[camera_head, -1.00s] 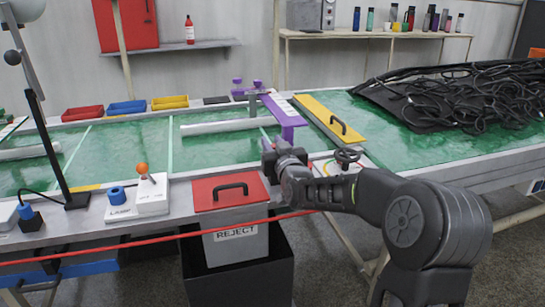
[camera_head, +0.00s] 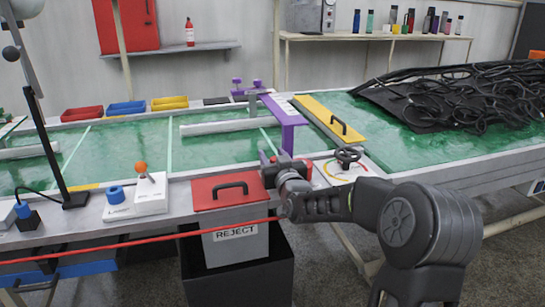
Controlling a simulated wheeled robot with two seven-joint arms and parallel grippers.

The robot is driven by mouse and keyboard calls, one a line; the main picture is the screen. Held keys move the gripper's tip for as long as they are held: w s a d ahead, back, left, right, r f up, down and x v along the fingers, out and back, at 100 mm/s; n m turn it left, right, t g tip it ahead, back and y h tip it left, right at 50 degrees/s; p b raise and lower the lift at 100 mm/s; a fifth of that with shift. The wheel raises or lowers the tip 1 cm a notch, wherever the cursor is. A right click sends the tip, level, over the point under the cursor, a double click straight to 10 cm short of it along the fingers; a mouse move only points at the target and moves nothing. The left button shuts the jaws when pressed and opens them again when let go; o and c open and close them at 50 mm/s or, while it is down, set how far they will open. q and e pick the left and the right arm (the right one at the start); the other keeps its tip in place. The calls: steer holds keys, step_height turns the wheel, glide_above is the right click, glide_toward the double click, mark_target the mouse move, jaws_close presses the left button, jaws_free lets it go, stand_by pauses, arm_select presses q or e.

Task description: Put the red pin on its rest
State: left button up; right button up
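My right gripper (camera_head: 270,169) is at the near edge of the green-topped table, just right of the red lid with a black handle and in front of the purple frame. Its fingers point away from me and are small and partly hidden by its own wrist. A small red bit (camera_head: 264,157) shows at the fingertips; it may be the red pin, but I cannot tell if it is held. I cannot make out a rest for the pin. My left gripper is not in view.
A reject bin with a red lid (camera_head: 213,196) stands left of the gripper. A purple frame (camera_head: 286,108) and a black handwheel (camera_head: 347,156) are close by. A red cord (camera_head: 120,246) runs across the front. Black hoses (camera_head: 470,100) lie at the right.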

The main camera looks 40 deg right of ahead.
steer(key=shift+o, duration=0.4)
steer(key=shift+r+p, duration=0.25)
steer(key=shift+p, duration=0.05)
steer(key=shift+s+a, duration=0.1)
steer(key=shift+s, duration=0.1)
steer(key=v, duration=1.1)
steer(key=shift+s, duration=0.3)
